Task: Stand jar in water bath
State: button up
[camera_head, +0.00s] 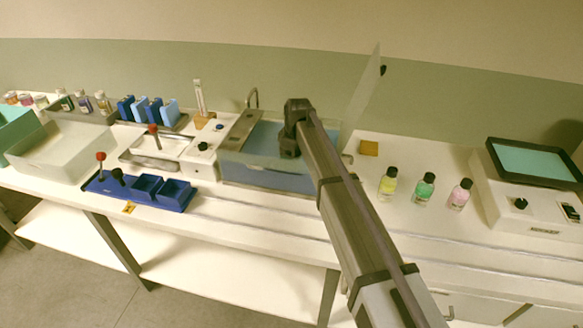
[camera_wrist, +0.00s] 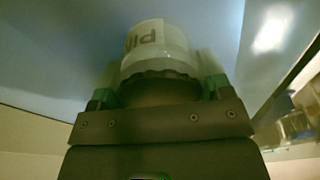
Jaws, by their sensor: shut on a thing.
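The water bath (camera_head: 250,178) is a clear-walled tank of blue water in the middle of the bench, its clear lid (camera_head: 364,88) raised at its right. My arm reaches over the bath, and its wrist hides part of the tank. My gripper (camera_wrist: 160,88) is shut on a jar (camera_wrist: 157,42), a pale, whitish container with a printed label. In the wrist view, the jar's ribbed cap end is between the fingers and blue fills the space beyond it. The jar is hidden in the head view. I cannot tell whether it touches the bath floor.
Three small bottles, yellow (camera_head: 388,183), green (camera_head: 425,188) and pink (camera_head: 460,194), stand right of the bath. A white device (camera_head: 525,205) with a dark-framed top is farther right. A blue tray (camera_head: 140,190) and a pale basin (camera_head: 62,150) are left. The bench front is mostly clear.

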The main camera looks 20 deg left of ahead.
notch_tip(320, 180, down, 3)
jog(key=shift+r+b, duration=0.1)
jog(key=shift+b, duration=0.5)
jog(key=shift+r+p, duration=0.25)
jog(key=shift+p, duration=0.05)
jog(key=shift+c, duration=0.3)
jog(key=shift+f, duration=0.2)
jog(key=o, duration=1.1)
jog(key=shift+r, duration=0.15)
jog(key=r+p, duration=0.4)
jog(key=d+r+p, duration=0.1)
jog(key=r+p, duration=0.7)
jog(key=shift+d+r, duration=0.15)
jog(key=shift+d, duration=0.05)
